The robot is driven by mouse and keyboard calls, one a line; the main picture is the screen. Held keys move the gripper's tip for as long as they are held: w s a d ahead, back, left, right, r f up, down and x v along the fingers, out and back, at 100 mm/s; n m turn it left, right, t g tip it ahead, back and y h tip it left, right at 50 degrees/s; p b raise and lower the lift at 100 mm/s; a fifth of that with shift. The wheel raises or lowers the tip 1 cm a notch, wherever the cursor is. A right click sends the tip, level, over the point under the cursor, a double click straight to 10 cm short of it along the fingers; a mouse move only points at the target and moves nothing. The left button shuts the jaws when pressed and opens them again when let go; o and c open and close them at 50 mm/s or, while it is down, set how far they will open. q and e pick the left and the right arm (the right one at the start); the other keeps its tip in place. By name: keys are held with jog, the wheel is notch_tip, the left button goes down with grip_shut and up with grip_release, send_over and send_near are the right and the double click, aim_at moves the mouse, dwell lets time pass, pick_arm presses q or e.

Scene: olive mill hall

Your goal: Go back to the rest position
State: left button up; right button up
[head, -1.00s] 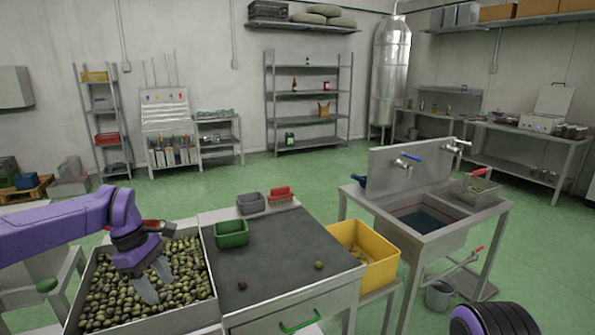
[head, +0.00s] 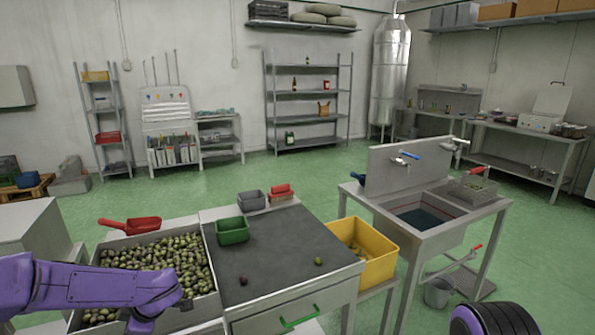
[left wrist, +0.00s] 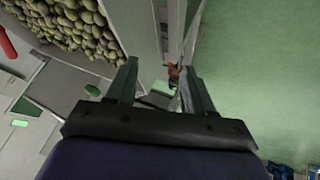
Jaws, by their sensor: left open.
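My left arm, purple, comes in from the left at the bottom of the head view. Its gripper (head: 142,324) hangs low at the front of the olive bin and is partly cut off by the picture's lower edge. In the left wrist view, the two fingers of the left gripper (left wrist: 160,82) stand apart with nothing held between them. The metal bin (head: 208,306) holds many green and dark olives (head: 175,260). Olives (left wrist: 70,18) also show at the upper left of the wrist view. My right gripper is not in view.
A red scoop (head: 130,225) lies at the bin's back edge. The dark worktop (head: 275,255) carries a green tub (head: 232,231) and two loose olives. A yellow crate (head: 375,268) and a sink (head: 425,220) stand to the right. Green floor (head: 300,175) behind is clear.

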pick_arm(q)
jog(key=s+d+f+m+t, duration=0.35)
jog(key=s+f+m, duration=0.2)
jog(key=f, duration=0.55)
jog(key=s+d+f+m+h, duration=0.1)
jog(key=s+f+m, duration=0.2)
jog(key=s, duration=0.6)
jog(key=s+d+f+m+g+h, duration=0.1)
jog(key=s+d+f+m, duration=0.1)
jog(key=s, duration=0.7)
jog(key=s+d+f+m+g+h, duration=0.1)
jog(key=s+f+m, duration=0.3)
jog(key=s, duration=0.5)
notch_tip(320, 180, down, 2)
jog(key=shift+s+d+f+h, duration=0.25)
jog(key=shift+s+d+h, duration=0.05)
jog(key=shift+s+h, duration=0.1)
